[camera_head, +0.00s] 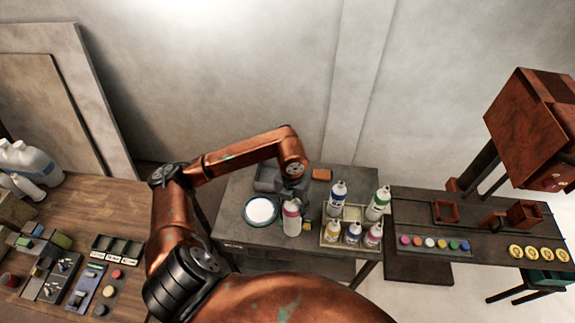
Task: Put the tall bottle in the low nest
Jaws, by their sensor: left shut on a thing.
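A tall white bottle with a pink band (291,222) is at the middle of the grey table. My left gripper (291,198) is shut on its upper part from above. The bottle looks upright; I cannot tell whether its base touches the table. To its right is a pale yellow-edged rack (328,239) with white bottles in and around it: a blue-banded one (338,194) and a green-banded one (378,204) behind, smaller ones in front. I cannot make out which part is the low nest. My right gripper is not in view.
A round dish with a white surface (261,210) is just left of the held bottle. A dark bench (430,208) with coloured buttons and yellow discs stands right. A wooden table (75,215) with trays and jugs stands left.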

